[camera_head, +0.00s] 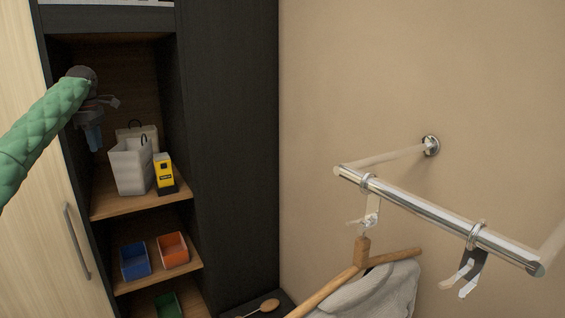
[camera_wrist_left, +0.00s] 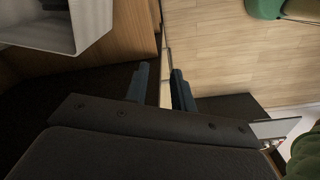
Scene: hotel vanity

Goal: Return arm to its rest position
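My left arm comes in from the left in a green quilted sleeve. My left gripper (camera_head: 94,138) hangs fingers-down in the upper part of the shelf unit, above and left of a white bag (camera_head: 130,167). In the left wrist view the two blue-grey fingers (camera_wrist_left: 161,88) stand apart with a gap between them. The floor and a cabinet edge show through this gap, and nothing is held. My right gripper is in neither view.
A yellow-and-black box (camera_head: 164,172) stands beside the bag on the wooden shelf (camera_head: 140,204). Blue (camera_head: 135,260) and orange (camera_head: 173,249) bins sit below. A pale door (camera_head: 30,240) is at left. A chrome rail (camera_head: 440,222) with a wooden hanger (camera_head: 345,281) is at right.

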